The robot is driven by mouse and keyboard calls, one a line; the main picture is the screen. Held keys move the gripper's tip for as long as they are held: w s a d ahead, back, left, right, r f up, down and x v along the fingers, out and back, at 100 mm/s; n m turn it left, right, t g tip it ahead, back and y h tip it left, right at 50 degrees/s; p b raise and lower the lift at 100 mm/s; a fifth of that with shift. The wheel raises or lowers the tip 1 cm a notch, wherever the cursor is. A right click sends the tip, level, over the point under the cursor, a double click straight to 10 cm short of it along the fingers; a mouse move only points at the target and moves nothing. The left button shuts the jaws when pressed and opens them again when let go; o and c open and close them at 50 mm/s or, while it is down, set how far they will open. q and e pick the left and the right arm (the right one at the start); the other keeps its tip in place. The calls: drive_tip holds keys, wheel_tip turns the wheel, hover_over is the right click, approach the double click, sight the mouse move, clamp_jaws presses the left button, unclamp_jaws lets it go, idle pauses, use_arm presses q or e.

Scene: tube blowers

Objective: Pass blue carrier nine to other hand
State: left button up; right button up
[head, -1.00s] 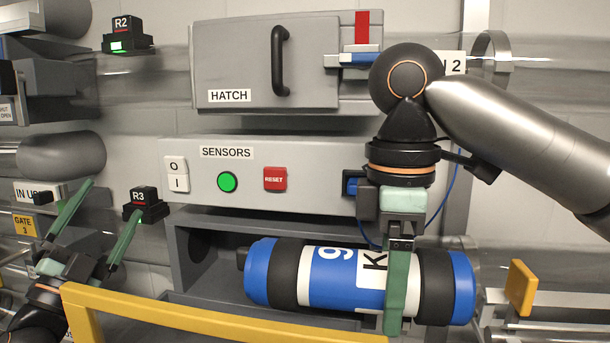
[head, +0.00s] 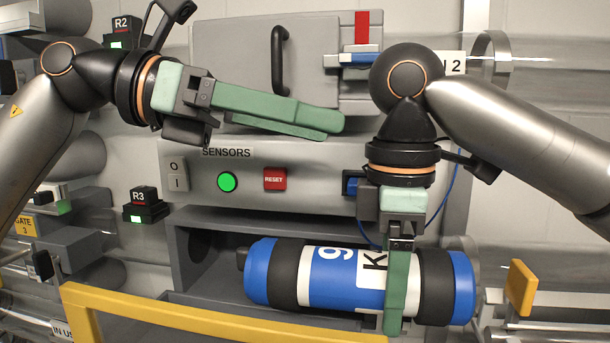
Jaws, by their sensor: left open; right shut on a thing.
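The blue carrier nine (head: 327,278) is a blue, white and black cylinder lying level, with a "9" and a "K" on its label. My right gripper (head: 397,305) points down and is shut on it, right of its middle. The near green finger crosses the carrier's front; the far finger is hidden behind it. My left gripper (head: 335,128) is open and empty, above and apart from the carrier, in front of the hatch's lower edge. Its green fingers point right, one largely overlapping the other in this view.
The grey sensors panel (head: 330,190) with green and red buttons stands behind, below the hatch (head: 235,60). A grey open bay (head: 195,250) lies behind the carrier. A yellow rail (head: 200,318) crosses the front. Space left of the carrier is clear above the rail.

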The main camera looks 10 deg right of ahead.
sight(347, 258)
use_arm(q)
drive_tip(key=d+f+m+t+y, duration=0.1)
drive_tip(key=f+m+y, duration=0.1)
drive_tip(key=f, duration=0.3)
drive_tip(key=d+f+m+t+y, duration=0.1)
drive_tip(key=d+f+y, duration=0.1)
drive_tip(key=f+y, duration=0.2)
drive_tip(key=d+f+m+y, duration=0.2)
drive_tip(key=f+y, duration=0.2)
drive_tip(key=f, duration=0.2)
drive_tip(key=shift+w+d+f+m+t, duration=0.1)
drive_tip(key=shift+d+f+m+t, duration=0.2)
drive_tip(key=shift+t, duration=0.1)
drive_tip(key=shift+r, duration=0.1)
drive_tip(key=c, duration=1.5)
use_arm(e)
drive_tip(key=o, duration=1.5)
drive_tip(key=shift+c, duration=0.2)
